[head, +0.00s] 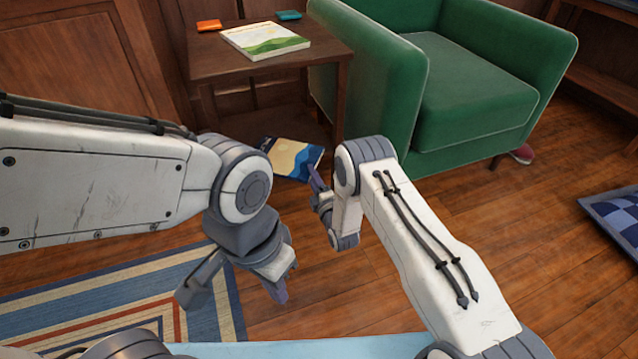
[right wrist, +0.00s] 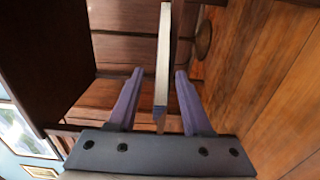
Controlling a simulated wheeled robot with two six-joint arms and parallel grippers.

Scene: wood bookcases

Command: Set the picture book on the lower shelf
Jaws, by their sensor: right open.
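A blue and tan picture book (head: 292,157) lies low at the front of the small side table, by its lower shelf (head: 262,124). I cannot tell how much of it rests on the shelf. My right gripper (head: 315,178) is at the book's right front edge. In the right wrist view the book (right wrist: 162,55) is seen edge-on, between the two spread fingers of my right gripper (right wrist: 155,78), with gaps on both sides. My left gripper (head: 236,291) is open and empty above the striped rug, away from the book.
The side table's top (head: 240,70) holds a green and white book (head: 265,41), an orange item (head: 208,25) and a teal item (head: 289,15). A green armchair (head: 470,90) stands close on the right. The wooden floor (head: 450,205) in front of it is clear. A striped rug (head: 90,310) lies at left.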

